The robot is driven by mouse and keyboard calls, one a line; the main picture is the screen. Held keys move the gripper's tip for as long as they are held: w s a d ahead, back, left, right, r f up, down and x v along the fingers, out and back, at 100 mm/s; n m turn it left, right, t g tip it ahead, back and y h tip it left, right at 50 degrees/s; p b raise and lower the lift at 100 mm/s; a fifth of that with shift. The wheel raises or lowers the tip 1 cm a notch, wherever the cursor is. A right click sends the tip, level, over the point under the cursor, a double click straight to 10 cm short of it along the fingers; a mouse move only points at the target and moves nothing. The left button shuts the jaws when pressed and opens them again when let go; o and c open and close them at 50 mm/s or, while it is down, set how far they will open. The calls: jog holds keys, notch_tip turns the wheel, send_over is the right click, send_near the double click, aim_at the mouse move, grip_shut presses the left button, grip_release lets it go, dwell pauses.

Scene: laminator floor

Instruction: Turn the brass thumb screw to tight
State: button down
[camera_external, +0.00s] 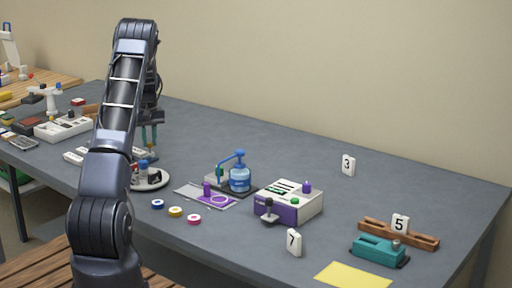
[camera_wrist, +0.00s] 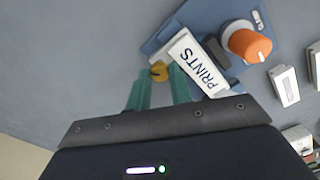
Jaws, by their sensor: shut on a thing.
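The brass thumb screw (camera_wrist: 159,72) shows in the wrist view as a small round golden knob between the tips of my two teal fingers. It sits beside a white label reading PRINTS (camera_wrist: 197,62), at the edge of a blue device (camera_wrist: 165,32). My gripper (camera_wrist: 160,80) is shut on the screw from above. A dark slot or mark crosses the screw's top. In the external view my gripper (camera_external: 149,150) is low over the table's left part, partly behind my arm, and the screw is hidden there.
An orange knob (camera_wrist: 247,43) stands on the blue device close to the label. White blocks (camera_wrist: 284,86) lie to its right. In the external view, a round plate (camera_external: 155,182) holding small items is in front of my gripper. The table's back right (camera_external: 420,185) is mostly clear.

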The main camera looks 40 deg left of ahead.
jog(key=m, duration=0.6)
jog(key=shift+m, duration=0.3)
dwell(0.4)
jog(key=c, duration=1.2)
grip_release()
jog(key=shift+c, duration=0.2)
notch_tip(320, 180, up, 11)
jog(key=shift+f, duration=0.1)
